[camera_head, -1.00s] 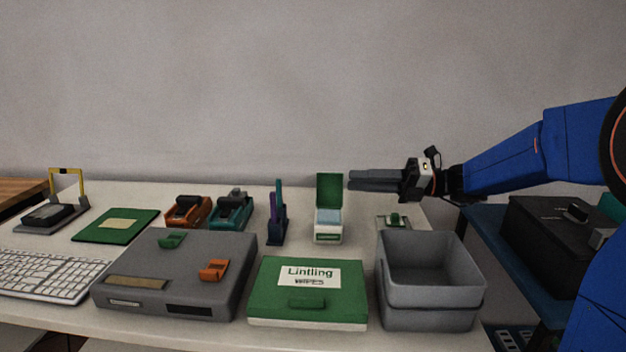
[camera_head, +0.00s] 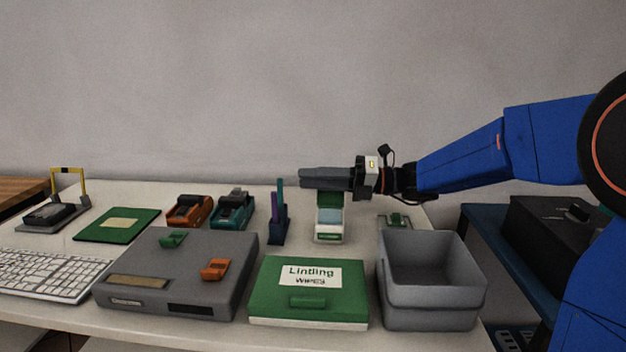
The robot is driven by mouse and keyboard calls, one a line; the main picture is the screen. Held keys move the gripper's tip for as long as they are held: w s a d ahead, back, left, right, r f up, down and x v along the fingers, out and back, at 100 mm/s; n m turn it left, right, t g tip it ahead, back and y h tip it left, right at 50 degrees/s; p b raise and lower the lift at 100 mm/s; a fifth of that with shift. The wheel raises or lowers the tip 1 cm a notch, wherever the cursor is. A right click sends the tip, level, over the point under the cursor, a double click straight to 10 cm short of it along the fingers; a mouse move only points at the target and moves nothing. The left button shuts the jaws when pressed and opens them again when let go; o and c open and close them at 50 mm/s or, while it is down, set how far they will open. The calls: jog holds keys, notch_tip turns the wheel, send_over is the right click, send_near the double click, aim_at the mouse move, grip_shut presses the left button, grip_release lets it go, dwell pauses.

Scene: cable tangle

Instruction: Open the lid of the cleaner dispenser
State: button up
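The cleaner dispenser (camera_head: 328,237) appears to be the small white box with a pale blue top and a green label, standing upright toward the back of the table. Its green lid (camera_head: 330,200) stands raised at the back of the box, and only a low strip of it shows. My gripper (camera_head: 302,178) reaches in from the right, its dark fingers pointing left across the upper part of the lid and hiding it. I cannot tell whether the fingers touch the lid. The fingers overlap side-on, so their gap does not show.
A pen holder (camera_head: 278,232) stands just left of the dispenser. In front are a green wipes box (camera_head: 309,302) and a grey bin (camera_head: 430,298). A grey case (camera_head: 178,275) and a keyboard (camera_head: 45,275) lie further left. The wall is behind.

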jog(key=shift+c, duration=0.4)
grip_shut()
dwell(1.0)
jog(key=shift+o, duration=0.4)
grip_release()
jog(key=shift+d, duration=0.15)
jog(key=d, duration=1.7)
jog(key=shift+s, duration=0.3)
